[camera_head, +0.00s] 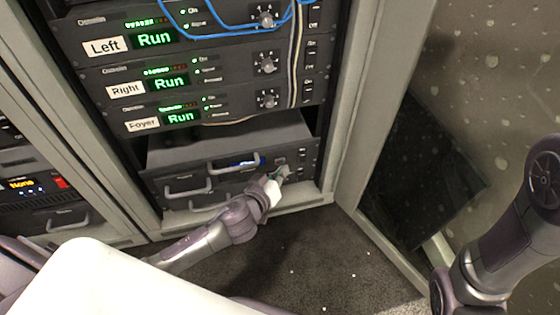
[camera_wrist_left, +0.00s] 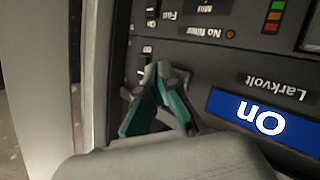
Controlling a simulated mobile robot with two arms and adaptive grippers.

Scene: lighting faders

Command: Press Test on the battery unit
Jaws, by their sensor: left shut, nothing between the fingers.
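The battery unit (camera_head: 226,176) is the dark unit low in the rack, with a lit blue display (camera_head: 245,162). In the left wrist view its panel (camera_wrist_left: 215,62) appears upside down, with the name Larkvolt and a blue display (camera_wrist_left: 245,113) reading On. Small switches or buttons and labels sit near the fingers; I cannot make out which is Test. My left gripper (camera_head: 284,171) is at the right part of the unit's front. In the left wrist view its teal fingers (camera_wrist_left: 158,70) are shut and empty, tips close to the panel; contact is unclear. My right gripper is out of view.
Above are rack units labelled Left (camera_head: 105,47), Right (camera_head: 126,89) and Foyer (camera_head: 141,125), each showing Run. Blue cables (camera_head: 215,33) hang over the top one. A rack post (camera_head: 345,130) stands right of the gripper.

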